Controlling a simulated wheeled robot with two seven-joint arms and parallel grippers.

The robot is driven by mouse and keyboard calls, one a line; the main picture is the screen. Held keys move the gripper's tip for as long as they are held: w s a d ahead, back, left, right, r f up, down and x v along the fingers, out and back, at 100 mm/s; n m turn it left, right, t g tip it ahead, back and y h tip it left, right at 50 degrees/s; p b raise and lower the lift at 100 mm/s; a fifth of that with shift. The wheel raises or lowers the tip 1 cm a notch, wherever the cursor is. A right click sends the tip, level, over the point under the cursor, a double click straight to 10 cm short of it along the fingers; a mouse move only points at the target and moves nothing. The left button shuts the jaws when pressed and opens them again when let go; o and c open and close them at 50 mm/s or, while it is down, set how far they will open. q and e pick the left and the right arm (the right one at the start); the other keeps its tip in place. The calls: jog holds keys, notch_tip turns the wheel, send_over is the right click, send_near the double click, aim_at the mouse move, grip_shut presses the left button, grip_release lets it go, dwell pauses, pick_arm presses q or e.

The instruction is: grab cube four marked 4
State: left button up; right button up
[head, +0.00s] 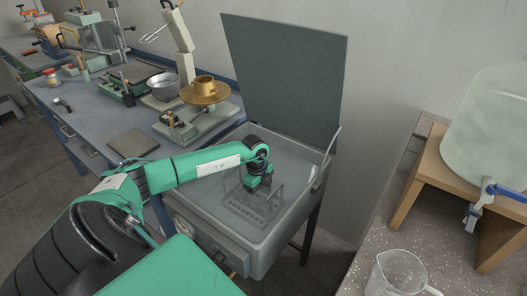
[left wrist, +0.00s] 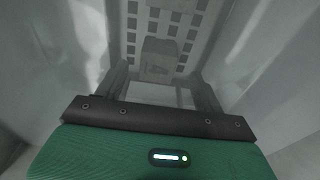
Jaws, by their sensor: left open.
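My left gripper (head: 258,184) reaches down into the grey open-lidded basin (head: 215,240) in the head view. In the left wrist view its two fingers (left wrist: 162,84) are apart, with nothing gripped between them. A grey cube (left wrist: 160,52) lies just beyond and between the fingertips, with a dark mark on its near face that looks like a 4 but is blurred. It rests on or by a perforated grey rack (left wrist: 188,33). The rack also shows in the head view (head: 245,212); the cube cannot be made out there.
The basin's walls are close around my left gripper, and its lid (head: 285,75) stands open behind. A blue-grey bench (head: 95,125) with a metal bowl (head: 163,86) and a brass dish (head: 204,92) is at left. A clear jug (head: 395,275) stands on the speckled counter at right.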

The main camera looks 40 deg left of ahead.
aim_at(263, 203)
pick_arm(q)
jog(key=f, duration=0.2)
jog(key=d+f, duration=0.1)
jog(key=f, duration=0.1)
jog(key=shift+s+d, duration=0.1)
jog(key=shift+d, duration=0.1)
jog(key=shift+f, duration=0.55)
jog(key=c, duration=1.2)
jog(key=shift+r, duration=0.1)
jog(key=shift+c, duration=0.2)
